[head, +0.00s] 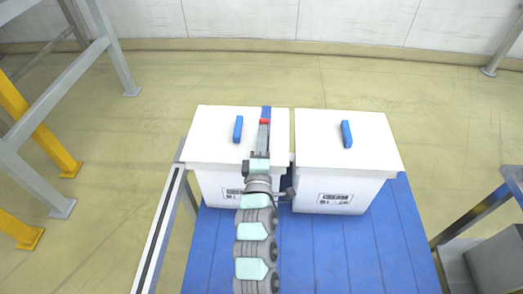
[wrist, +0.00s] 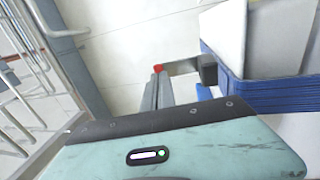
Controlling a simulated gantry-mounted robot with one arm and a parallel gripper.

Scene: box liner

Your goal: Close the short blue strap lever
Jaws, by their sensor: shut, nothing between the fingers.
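Two white lidded boxes stand side by side, the left box (head: 212,118) and the right box (head: 370,160). Short blue bars show on the lids: one (head: 238,129) left of my gripper, one (head: 266,112) just beyond the gripper's tip and partly hidden by it, and one (head: 347,134) on the right box. I cannot tell which is the short strap lever. My gripper (head: 264,124) is shut and empty over the right part of the left lid, its red tip close to the partly hidden bar. Contact cannot be told. The wrist view shows the red-tipped fingers (wrist: 159,70) together, with a large blue part (wrist: 255,92) to their right.
The boxes stand on a blue slatted conveyor (head: 325,250) with a metal side rail (head: 160,235) at left. A narrow gap separates the boxes. Yellow and grey posts stand at far left, and a grey frame stands at right. Open floor lies behind the boxes.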

